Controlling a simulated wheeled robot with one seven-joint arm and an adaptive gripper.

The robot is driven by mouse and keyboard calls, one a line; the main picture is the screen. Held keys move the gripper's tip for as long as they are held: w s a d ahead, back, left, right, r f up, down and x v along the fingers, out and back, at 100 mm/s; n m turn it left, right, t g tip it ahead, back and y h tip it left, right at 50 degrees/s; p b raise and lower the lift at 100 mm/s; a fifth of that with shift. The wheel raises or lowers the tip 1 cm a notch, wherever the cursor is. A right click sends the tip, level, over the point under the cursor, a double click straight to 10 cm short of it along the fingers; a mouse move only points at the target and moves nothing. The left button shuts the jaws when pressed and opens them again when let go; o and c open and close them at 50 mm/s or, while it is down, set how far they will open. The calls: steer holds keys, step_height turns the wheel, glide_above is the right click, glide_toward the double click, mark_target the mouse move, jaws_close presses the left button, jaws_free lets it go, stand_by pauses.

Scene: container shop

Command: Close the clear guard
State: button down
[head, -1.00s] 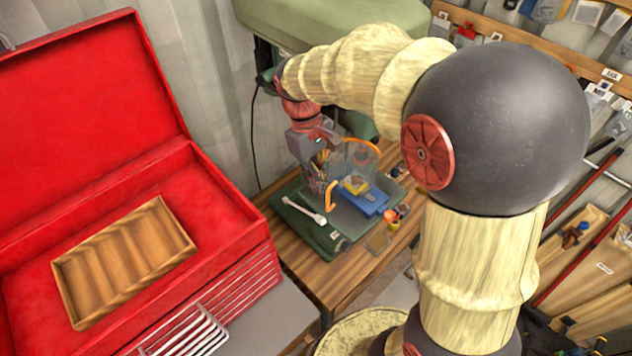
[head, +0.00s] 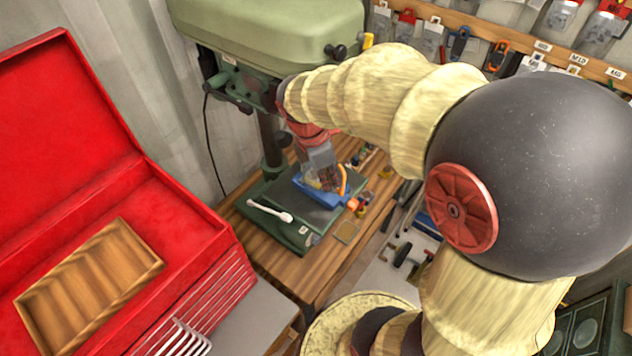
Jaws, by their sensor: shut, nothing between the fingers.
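The clear guard (head: 328,178) with its orange edge shows small below the green drill press head. It sits just above a blue vise (head: 328,199) on the press base. Its exact angle is hard to tell. My gripper (head: 319,166) reaches down from the red wrist, shut and empty, right at the guard. The fingertips are small and blurred against the guard, so I cannot tell whether they touch it.
The green drill press (head: 265,30) stands over the wooden bench (head: 330,275). A white-handled tool (head: 270,211) lies on its base. An open red toolbox (head: 190,215) with a wooden tray (head: 90,285) is at the left. Small parts lie right of the vise.

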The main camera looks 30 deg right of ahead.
mark_target(347, 163)
steer(key=d+n+p, duration=0.1)
steer(key=d, duration=0.1)
steer(key=d+n, duration=0.2)
steer(key=shift+w+r+n+t+p, duration=0.1)
steer(key=shift+w+n+t+p, duration=0.1)
steer(key=shift+n+t+p, duration=0.15)
steer(key=shift+w+d+n+t+p, duration=0.15)
steer(key=shift+w+d+n+p, duration=0.15)
steer(key=shift+d+n, duration=0.2)
steer(key=shift+w+d+n+t+p, duration=0.2)
steer(key=shift+d+n+p, duration=0.15)
steer(key=shift+d, duration=0.2)
steer(key=shift+w+d+n+t+p, duration=0.1)
steer(key=shift+w+d+n+p, duration=0.15)
steer(key=shift+d+n, duration=0.3)
steer(key=shift+a, duration=0.1)
